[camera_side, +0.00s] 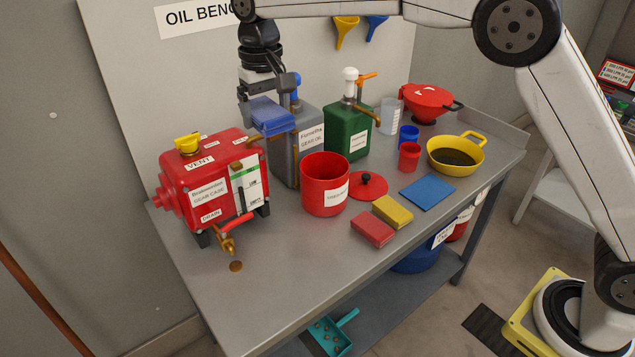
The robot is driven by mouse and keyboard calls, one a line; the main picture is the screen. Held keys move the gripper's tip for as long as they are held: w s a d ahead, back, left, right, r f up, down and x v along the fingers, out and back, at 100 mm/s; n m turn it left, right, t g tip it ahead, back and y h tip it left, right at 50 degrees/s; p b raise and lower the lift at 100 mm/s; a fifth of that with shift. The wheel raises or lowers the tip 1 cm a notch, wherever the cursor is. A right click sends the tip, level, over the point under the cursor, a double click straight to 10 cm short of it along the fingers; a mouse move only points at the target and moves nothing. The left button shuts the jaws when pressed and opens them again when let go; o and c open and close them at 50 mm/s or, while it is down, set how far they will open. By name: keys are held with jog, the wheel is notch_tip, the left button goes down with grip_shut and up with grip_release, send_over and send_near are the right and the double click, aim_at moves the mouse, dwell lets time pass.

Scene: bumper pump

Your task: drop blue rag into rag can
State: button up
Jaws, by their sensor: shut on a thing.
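My gripper (268,98) is at the upper left, shut on a folded blue rag (271,120). The rag is held in the air, in front of the grey gear oil can and above the right end of the red gear case as seen here. The red rag can (325,190) stands open on the bench, to the right of and lower than the rag in the picture. Its label is too small to read surely. Its red lid (368,188) lies on the bench to its right.
The red gear case (185,185), grey oil can (312,140) and green pump can (347,133) stand around the rag can. Red (373,229) and yellow (393,211) folded rags and a flat blue sheet (428,193) lie to its right.

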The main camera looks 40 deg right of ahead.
jog(key=w+d+f, duration=0.1)
jog(key=w+d, duration=0.2)
jog(key=d, duration=0.7)
jog(key=w+d, duration=0.4)
jog(key=d, duration=0.7)
notch_tip(320, 180, down, 10)
jog(key=shift+a+f, duration=0.15)
jog(key=shift+f, duration=0.2)
jog(key=shift+f, duration=2.8)
jog(key=o, duration=0.9)
jog(key=shift+r, duration=0.15)
